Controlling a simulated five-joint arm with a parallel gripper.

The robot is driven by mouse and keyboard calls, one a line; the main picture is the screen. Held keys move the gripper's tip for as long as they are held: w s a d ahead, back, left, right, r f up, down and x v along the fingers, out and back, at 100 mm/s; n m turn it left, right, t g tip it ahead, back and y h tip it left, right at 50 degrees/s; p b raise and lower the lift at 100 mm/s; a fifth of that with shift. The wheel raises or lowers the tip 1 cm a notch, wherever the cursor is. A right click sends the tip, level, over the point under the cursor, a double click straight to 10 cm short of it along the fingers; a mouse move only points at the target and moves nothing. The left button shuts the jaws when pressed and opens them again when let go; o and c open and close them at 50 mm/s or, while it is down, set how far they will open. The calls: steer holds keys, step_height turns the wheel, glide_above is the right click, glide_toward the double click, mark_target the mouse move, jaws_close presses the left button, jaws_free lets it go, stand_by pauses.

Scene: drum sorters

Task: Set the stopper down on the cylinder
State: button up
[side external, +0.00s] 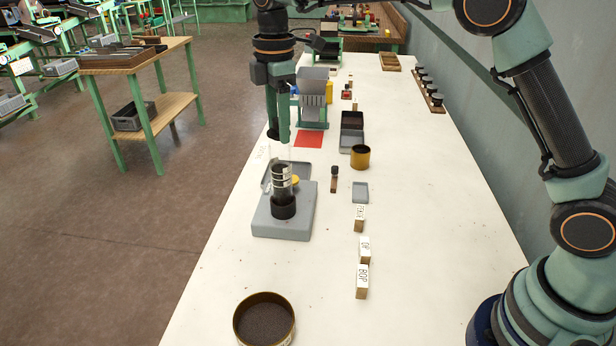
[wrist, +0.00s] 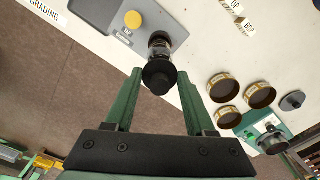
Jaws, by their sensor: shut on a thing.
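The black stopper (wrist: 158,77) is between the fingertips of my gripper (wrist: 158,92) in the wrist view. In the side view my gripper (side external: 280,128) points down with the dark stopper (side external: 272,133) at its tips, partly hidden by a finger. The clear cylinder (side external: 281,175) stands upright on a grey device (side external: 270,226) with a black foot at its lower end. My gripper and the stopper are above and apart from the cylinder. In the wrist view the cylinder (wrist: 159,46) shows just beyond the stopper, partly covered by it.
A yellow button (wrist: 133,19) sits on the grey device. Labelled blocks (side external: 362,280), a small grey tray (side external: 360,190) and a brass ring (side external: 360,155) lie to the right. A round pan (side external: 264,320) is at the front. A hopper machine (side external: 313,100) stands behind. The white bench between them is clear.

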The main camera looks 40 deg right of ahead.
steer(key=shift+f, duration=0.95)
steer(key=o, duration=1.4)
step_height(320, 180, up, 11)
steer(key=shift+r, duration=0.55)
steer(key=shift+d, duration=0.1)
